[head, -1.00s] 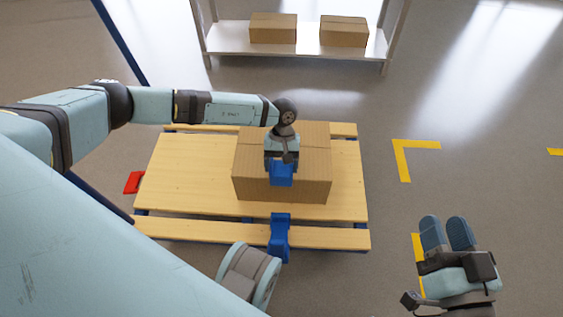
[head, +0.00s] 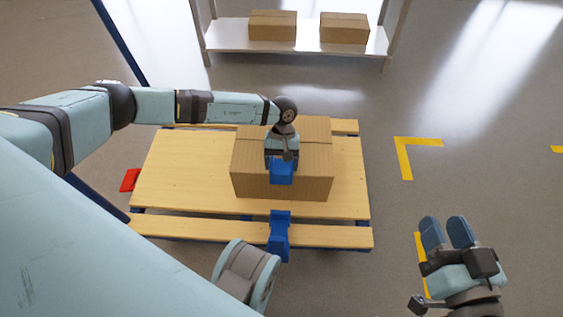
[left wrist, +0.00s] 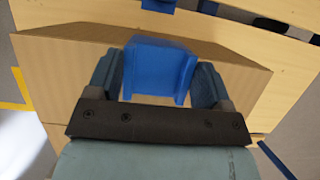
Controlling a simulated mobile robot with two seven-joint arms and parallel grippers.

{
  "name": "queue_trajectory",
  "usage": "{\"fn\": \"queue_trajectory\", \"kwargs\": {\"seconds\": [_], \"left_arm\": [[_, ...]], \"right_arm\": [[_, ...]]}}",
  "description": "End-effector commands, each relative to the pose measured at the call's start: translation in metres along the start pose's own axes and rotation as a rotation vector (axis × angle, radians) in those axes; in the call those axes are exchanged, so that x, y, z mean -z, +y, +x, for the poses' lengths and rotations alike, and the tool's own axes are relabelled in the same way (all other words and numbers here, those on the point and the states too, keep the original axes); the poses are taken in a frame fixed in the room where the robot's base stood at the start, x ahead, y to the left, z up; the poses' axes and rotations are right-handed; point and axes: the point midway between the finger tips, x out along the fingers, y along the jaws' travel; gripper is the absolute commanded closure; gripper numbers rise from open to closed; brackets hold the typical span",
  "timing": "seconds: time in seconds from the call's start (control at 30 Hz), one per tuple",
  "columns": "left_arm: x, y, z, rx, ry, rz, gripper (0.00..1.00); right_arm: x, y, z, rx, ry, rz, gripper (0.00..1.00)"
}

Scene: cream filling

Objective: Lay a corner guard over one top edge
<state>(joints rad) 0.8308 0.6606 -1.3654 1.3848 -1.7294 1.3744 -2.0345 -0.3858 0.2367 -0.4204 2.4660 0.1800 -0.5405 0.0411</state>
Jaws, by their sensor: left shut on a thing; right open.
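A brown cardboard box (head: 313,150) stands on a wooden pallet (head: 185,170) in the head view. My left gripper (head: 281,160) is above the box's near top edge, shut on a blue corner guard (head: 281,172). In the left wrist view, the guard (left wrist: 158,68) sits between the two fingers, over the box's edge (left wrist: 225,62). I cannot tell whether it touches the cardboard. The fingers hide part of its sides. My right gripper (head: 447,233) is open and empty at the lower right, over the floor and away from the box.
Another blue piece (head: 279,236) rests on the pallet's near slat, in front of the box. A red item (head: 130,180) lies at the pallet's left. A shelf (head: 305,38) with two boxes stands behind. Yellow floor marks (head: 404,160) lie right; floor there is clear.

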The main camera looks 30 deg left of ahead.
Motion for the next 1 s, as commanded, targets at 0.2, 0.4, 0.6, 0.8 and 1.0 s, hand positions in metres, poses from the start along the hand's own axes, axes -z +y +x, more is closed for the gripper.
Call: {"fn": "queue_trajectory", "kwargs": {"seconds": [0.2,0.4,0.6,0.8,1.0], "left_arm": [[0.0044,-0.0001,0.0020,0.000,0.001,0.000,0.50],[0.0081,-0.0004,0.0013,-0.001,0.003,-0.001,0.50],[0.0084,-0.0007,0.0005,-0.001,0.004,-0.002,0.50],[0.0078,-0.0004,0.0009,0.000,0.002,-0.001,0.00],[0.0072,-0.0003,0.0013,0.000,0.001,-0.001,0.00]], "right_arm": [[-0.0065,0.0010,0.0005,0.000,0.001,0.000,0.57],[-0.0102,0.0016,0.0009,0.000,0.001,0.000,0.57],[-0.0097,0.0015,0.0008,0.000,0.001,0.000,0.57],[-0.0097,0.0015,0.0009,0.000,0.001,0.000,0.57],[-0.0100,0.0016,0.0008,-0.001,0.001,-0.002,0.57]]}}
